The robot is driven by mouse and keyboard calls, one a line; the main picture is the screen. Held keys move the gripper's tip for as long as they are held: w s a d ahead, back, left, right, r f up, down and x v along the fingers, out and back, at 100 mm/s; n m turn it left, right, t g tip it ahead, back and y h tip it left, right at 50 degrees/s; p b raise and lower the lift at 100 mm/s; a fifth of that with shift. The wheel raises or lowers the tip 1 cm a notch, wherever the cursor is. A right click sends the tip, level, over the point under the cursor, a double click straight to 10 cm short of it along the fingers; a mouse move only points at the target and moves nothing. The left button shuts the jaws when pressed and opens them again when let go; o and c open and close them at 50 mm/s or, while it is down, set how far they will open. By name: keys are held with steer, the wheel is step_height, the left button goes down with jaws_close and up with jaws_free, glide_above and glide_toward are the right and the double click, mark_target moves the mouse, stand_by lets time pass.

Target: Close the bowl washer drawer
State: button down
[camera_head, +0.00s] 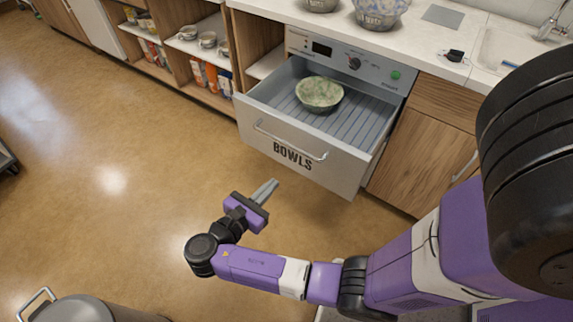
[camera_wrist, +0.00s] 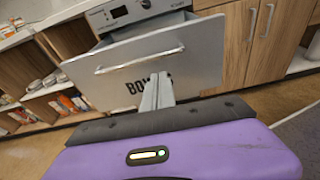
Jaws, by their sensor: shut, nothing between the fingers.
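The bowl washer drawer (camera_head: 262,150) is pulled out from the grey washer front under the counter. Its front panel carries a bar handle and the word BOWLS. A green patterned bowl (camera_head: 320,93) sits inside on the ribbed drawer floor. My gripper (camera_head: 268,188) is shut and empty, in front of the drawer and apart from it in the head view. In the wrist view my gripper's fingers (camera_wrist: 157,92) point at the drawer front (camera_wrist: 110,82) and cover part of its lettering. The drawer's inside is mostly hidden there.
The washer's control panel (camera_head: 345,60) has a knob and a green button. Bowls (camera_head: 378,12) stand on the white counter above. Open shelves (camera_head: 200,45) with cups and packets are at left. A grey metal bin (camera_head: 85,308) stands at lower left.

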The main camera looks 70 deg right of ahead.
steer(key=x, duration=1.4)
steer(key=shift+s, duration=0.25)
steer(key=r+b+x, duration=0.3)
steer(key=x, duration=1.4)
steer(key=d+r+b+x, duration=0.1)
steer(key=r+b+x, duration=0.2)
steer(key=x, duration=1.3)
steer(key=shift+s+d+r, duration=0.2)
steer(key=shift+s+d, duration=0.1)
steer(key=shift+d, duration=0.15)
steer(key=shift+s, duration=0.1)
steer(key=shift+r, duration=0.1)
